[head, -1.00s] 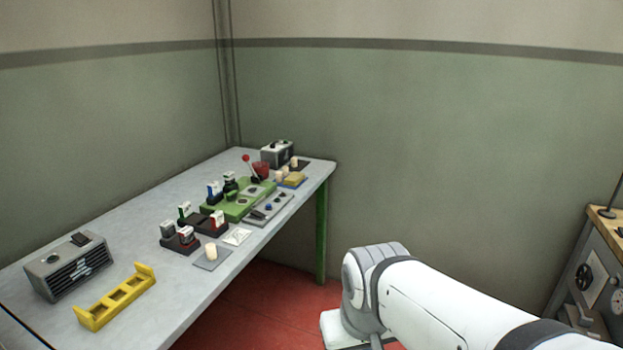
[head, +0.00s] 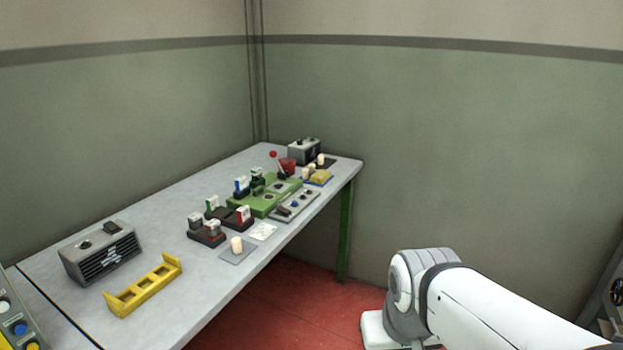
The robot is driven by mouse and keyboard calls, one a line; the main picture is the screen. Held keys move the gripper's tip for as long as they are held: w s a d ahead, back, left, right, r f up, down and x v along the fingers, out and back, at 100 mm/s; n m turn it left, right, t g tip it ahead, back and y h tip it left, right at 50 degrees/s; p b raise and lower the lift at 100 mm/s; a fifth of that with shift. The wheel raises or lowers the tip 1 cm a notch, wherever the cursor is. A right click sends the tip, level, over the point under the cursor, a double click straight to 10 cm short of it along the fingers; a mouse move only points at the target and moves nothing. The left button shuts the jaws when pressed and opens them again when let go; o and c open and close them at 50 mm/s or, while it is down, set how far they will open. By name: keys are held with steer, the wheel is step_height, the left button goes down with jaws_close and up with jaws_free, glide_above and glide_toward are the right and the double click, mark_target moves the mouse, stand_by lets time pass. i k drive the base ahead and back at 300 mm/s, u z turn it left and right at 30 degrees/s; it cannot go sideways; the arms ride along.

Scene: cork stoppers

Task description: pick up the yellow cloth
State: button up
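A small folded yellow cloth (head: 321,176) lies on a blue mat or tray (head: 318,183) near the far right end of the grey table. Small pale cork stoppers (head: 307,172) stand just left of it. My white arm is at the lower right, over the red floor and well apart from the table. My gripper is not visible.
The grey table (head: 195,215) runs along the left wall. It bears a green tray (head: 265,197), a grey tray (head: 295,206), a yellow rack (head: 143,286), a grey box (head: 100,252) and a red cup (head: 287,165). Red floor (head: 290,305) is open in front.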

mark_target(321, 177)
steer(key=z, duration=0.45)
steer(key=i, duration=2.85)
steer(key=u, duration=0.6)
steer(key=k, duration=0.7)
steer(key=u, duration=0.2)
steer(key=i, duration=0.7)
steer(key=z, duration=0.15)
